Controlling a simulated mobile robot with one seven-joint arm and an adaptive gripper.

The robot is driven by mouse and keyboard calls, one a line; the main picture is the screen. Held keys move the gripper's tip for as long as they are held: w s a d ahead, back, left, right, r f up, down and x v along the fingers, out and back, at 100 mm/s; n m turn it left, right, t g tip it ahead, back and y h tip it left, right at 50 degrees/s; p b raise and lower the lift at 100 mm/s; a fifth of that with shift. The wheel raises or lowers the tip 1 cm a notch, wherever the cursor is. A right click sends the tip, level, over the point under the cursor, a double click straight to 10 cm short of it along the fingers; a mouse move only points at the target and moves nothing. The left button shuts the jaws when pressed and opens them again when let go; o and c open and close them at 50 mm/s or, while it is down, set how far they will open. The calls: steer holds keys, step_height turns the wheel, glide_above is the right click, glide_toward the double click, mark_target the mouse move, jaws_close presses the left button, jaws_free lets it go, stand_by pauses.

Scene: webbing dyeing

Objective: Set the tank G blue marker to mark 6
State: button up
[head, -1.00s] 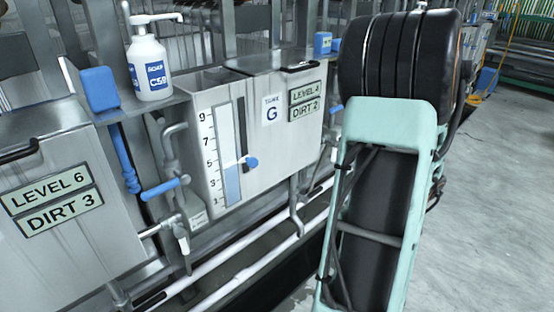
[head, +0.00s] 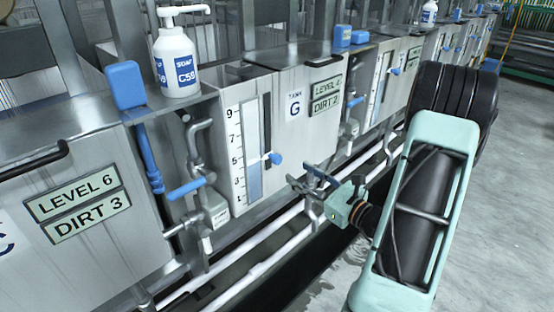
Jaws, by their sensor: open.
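Tank G (head: 305,135) is a grey metal tank with a "TANK G" label. Its front has a white scale (head: 235,150) with odd numbers from 1 to 9 and a gauge strip that is pale blue in its lower part. The blue marker (head: 276,158) sits on a dark vertical slot right of the scale, at roughly mark 4 to 5; the exact mark is hard to read. My gripper (head: 301,178) is open and empty, in front of the tank, to the right of and slightly below the marker, apart from it in the picture.
Pale pipes (head: 262,268) run low along the tanks. A blue-handled valve (head: 187,188) stands left of the scale. A soap bottle (head: 177,62) stands on the ledge above. Another tank (head: 85,200) reads LEVEL 6, DIRT 3. Open floor (head: 500,200) lies right.

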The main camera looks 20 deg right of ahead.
mark_target(279, 161)
steer(key=b+x, duration=0.2)
steer(key=x, duration=0.8)
steer(key=shift+w+a, duration=0.1)
steer(key=shift+a, duration=0.05)
steer(key=shift+c, duration=0.3)
jaws_close()
